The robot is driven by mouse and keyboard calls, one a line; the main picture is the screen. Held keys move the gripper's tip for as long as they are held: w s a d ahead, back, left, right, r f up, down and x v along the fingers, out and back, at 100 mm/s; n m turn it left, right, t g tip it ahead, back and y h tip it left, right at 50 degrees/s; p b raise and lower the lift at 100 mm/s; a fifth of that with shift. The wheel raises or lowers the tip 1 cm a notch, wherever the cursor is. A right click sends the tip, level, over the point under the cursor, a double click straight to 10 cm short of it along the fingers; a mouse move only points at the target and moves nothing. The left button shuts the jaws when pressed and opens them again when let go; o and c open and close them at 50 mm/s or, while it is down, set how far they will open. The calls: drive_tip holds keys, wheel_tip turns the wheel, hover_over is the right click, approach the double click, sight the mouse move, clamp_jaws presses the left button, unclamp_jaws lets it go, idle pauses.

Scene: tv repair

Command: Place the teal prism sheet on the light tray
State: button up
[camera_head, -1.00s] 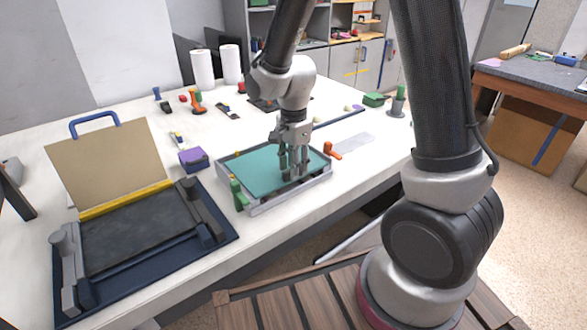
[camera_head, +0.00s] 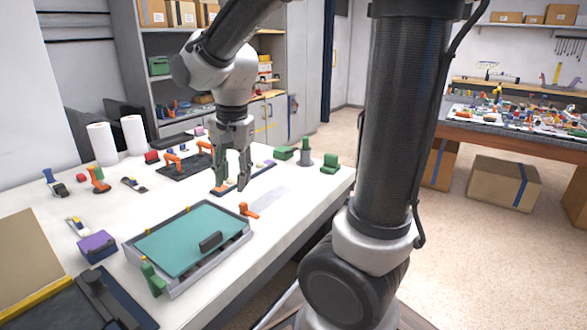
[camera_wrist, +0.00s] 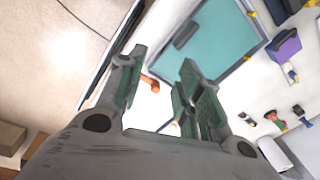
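The teal prism sheet (camera_head: 185,240) lies flat inside the grey-rimmed light tray (camera_head: 215,266) on the white table. A dark grip block (camera_head: 210,242) sits on the sheet toward its right side. In the wrist view the sheet (camera_wrist: 222,45) and its grip block (camera_wrist: 185,35) show beyond my fingers. My gripper (camera_head: 232,186) is raised beyond the tray, pointing down, clear of the sheet. In the wrist view my gripper (camera_wrist: 160,85) has its fingers spread apart with nothing between them.
An orange clamp (camera_head: 249,210) is beside the tray's far right corner, and a green clamp (camera_head: 152,278) is at its near left. A purple-topped box (camera_head: 96,245) stands left of the tray. Dark mats with tools lie behind. Bare table lies right of the tray.

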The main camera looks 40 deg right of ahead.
drive_tip(key=s+d+r+n+t, duration=0.1)
drive_tip(key=s+d+r+n, duration=0.1)
drive_tip(key=s+d+n, duration=0.2)
drive_tip(key=s+d+r+n+t, duration=0.1)
drive_tip(key=s+d+r+n, duration=0.2)
drive_tip(key=s+n, duration=0.3)
drive_tip(key=s+d, duration=0.1)
drive_tip(key=s, duration=0.3)
drive_tip(key=shift+s+d+r+t, duration=0.15)
drive_tip(key=shift+s+d+t, duration=0.05)
drive_tip(key=shift+d+t, duration=0.2)
